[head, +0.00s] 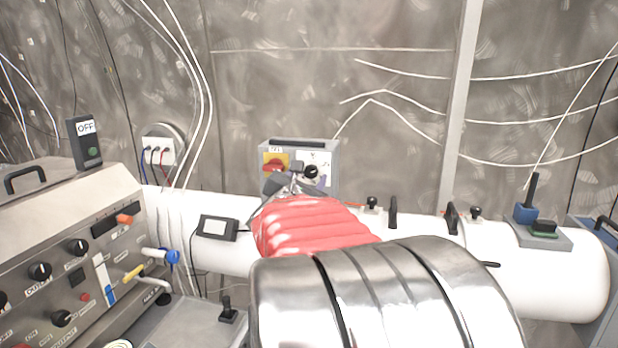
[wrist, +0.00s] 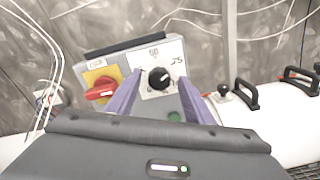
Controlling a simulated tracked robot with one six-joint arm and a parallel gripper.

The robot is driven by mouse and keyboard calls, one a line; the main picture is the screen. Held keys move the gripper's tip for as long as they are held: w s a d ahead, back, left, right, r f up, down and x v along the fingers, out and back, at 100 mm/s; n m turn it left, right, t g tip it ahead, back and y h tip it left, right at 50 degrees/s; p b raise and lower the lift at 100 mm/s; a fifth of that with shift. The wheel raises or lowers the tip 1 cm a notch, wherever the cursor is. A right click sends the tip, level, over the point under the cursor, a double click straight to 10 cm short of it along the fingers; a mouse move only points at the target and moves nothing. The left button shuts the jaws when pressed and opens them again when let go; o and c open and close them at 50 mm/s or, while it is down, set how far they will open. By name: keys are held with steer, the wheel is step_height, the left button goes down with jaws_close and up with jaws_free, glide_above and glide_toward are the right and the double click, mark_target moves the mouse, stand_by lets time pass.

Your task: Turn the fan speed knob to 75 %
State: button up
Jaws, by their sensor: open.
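The fan speed knob (wrist: 159,78) is a round black knob with a light pointer mark, on a white scale plate (wrist: 176,52) of a grey box. Handwritten-looking marks show on the plate, one like "75" to the right of the knob. In the head view the knob (head: 311,171) is at the box's right side. My gripper (wrist: 158,98) is open, its two purple fingers on either side of and short of the knob in the wrist view. It appears empty. In the head view my gripper (head: 296,184) is in front of the box, partly hidden by my red-sleeved arm.
A red rotary switch on a yellow plate (wrist: 102,88) sits left of the knob on the same box. A green button (wrist: 174,116) is below. A white pipe (head: 580,275) with black-handled valves (head: 393,212) runs below. A control console (head: 60,240) stands at left.

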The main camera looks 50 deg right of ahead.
steer(key=v, duration=1.3)
steer(key=shift+s+f, duration=0.1)
steer(key=shift+f, duration=0.05)
